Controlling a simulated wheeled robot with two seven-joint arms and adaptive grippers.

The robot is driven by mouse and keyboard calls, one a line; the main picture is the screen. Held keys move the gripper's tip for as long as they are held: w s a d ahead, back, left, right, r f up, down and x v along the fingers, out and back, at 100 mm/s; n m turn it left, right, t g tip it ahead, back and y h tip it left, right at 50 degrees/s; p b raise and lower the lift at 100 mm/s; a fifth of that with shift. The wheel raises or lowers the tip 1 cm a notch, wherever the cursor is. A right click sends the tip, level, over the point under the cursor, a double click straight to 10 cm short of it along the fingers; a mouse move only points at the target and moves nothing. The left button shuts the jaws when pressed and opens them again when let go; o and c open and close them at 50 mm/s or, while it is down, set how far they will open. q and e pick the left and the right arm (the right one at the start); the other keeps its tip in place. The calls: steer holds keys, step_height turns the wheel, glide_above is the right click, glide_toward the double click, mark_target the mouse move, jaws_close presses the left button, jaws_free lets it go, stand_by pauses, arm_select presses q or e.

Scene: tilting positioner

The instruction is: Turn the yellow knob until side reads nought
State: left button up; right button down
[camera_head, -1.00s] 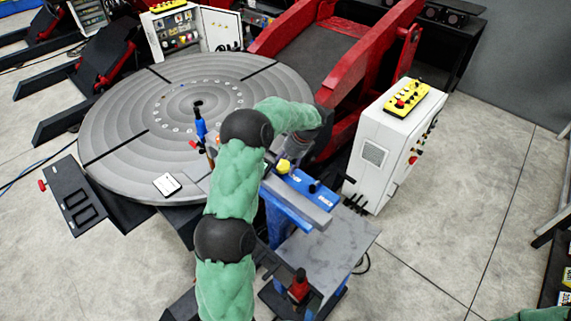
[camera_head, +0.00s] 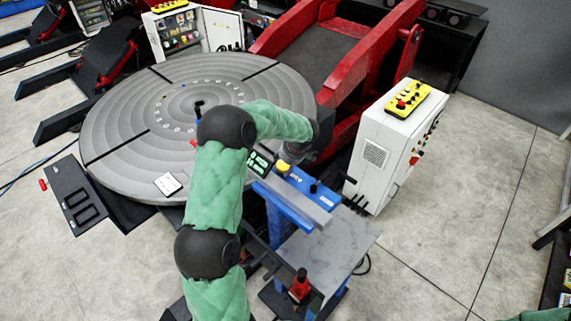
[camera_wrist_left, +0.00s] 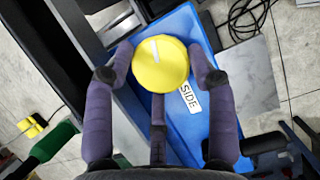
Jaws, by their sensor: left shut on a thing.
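The yellow knob (camera_head: 283,167) sits on top of the blue unit (camera_head: 296,203) beside the big round table. In the left wrist view the knob (camera_wrist_left: 160,66) has a pale pointer mark near its top, and a white SIDE label (camera_wrist_left: 190,97) lies beside it on the blue face. My left gripper (camera_wrist_left: 163,60) is shut on the knob, with fingers on both sides and a third one below. In the head view the gripper (camera_head: 291,155) reaches the knob from above. A small dark display (camera_head: 259,163) with green readouts shows behind my arm; its figures are too small to read. My right gripper is out of view.
The grey round table (camera_head: 120,110) fills the left. A white cabinet (camera_head: 385,150) with a yellow pendant (camera_head: 408,98) stands to the right.

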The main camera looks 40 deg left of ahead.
arm_select(q)
steer(key=shift+w+a+r, duration=0.2)
steer(key=shift+a+r, duration=0.05)
steer(key=shift+r, duration=0.15)
steer(key=o, duration=1.1)
steer(key=shift+a+f, duration=0.1)
steer(key=shift+f, duration=0.15)
steer(key=shift+s+d+r, duration=0.1)
steer(key=shift+d+r, duration=0.2)
steer(key=v, duration=1.1)
steer(key=shift+r, duration=0.15)
